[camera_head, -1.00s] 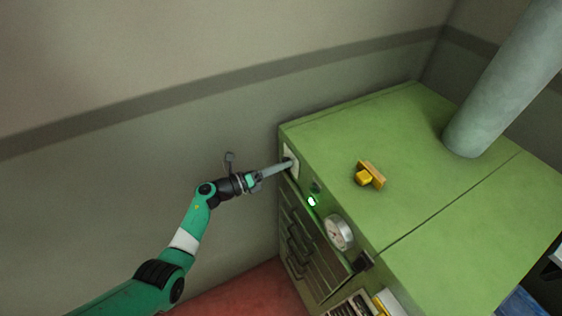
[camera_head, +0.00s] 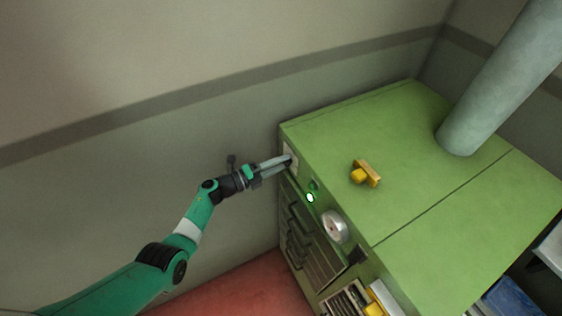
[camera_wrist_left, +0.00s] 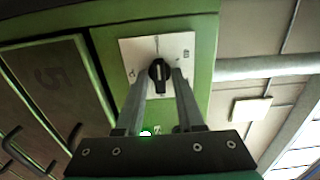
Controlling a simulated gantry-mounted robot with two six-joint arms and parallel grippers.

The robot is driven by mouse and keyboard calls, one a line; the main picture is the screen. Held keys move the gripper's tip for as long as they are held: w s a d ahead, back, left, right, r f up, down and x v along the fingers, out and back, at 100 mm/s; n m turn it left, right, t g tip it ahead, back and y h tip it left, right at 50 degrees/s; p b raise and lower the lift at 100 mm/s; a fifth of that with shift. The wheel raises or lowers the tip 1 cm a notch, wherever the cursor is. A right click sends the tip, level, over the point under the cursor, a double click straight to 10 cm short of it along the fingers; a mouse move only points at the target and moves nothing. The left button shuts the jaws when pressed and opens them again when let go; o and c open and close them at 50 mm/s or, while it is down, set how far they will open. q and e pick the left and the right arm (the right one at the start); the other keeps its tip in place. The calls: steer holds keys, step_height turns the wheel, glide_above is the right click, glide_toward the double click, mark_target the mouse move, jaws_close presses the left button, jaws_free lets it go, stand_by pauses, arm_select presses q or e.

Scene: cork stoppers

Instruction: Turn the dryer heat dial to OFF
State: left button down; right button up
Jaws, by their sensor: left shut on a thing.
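The heat dial, a black knob (camera_wrist_left: 158,70) on a white plate (camera_wrist_left: 182,46), is on the green dryer's front face. The knob points roughly toward the top of the wrist picture, and the plate's small marks are too blurred to read. My left gripper (camera_wrist_left: 160,82) is shut on the knob, with one grey finger on each side. In the head view my left gripper (camera_head: 287,161) reaches the plate near the dryer's upper left front corner, and its fingers hide the knob. My right gripper is not in view.
The green dryer (camera_head: 400,150) has a lit green lamp (camera_head: 310,197), a round gauge (camera_head: 334,226) and drawers with handles (camera_head: 305,235) on its front. A yellow-brown object (camera_head: 366,174) lies on top. A thick pipe (camera_head: 500,80) rises at the right. The wall (camera_head: 120,200) stands behind my arm.

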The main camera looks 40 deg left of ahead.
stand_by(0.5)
arm_select(q)
steer(key=c, duration=0.8)
jaws_free()
steer(key=shift+c, duration=0.2)
steer(key=p+v, duration=0.2)
steer(key=v, duration=0.9)
steer(key=shift+s, duration=0.3)
steer(key=shift+a, duration=0.15)
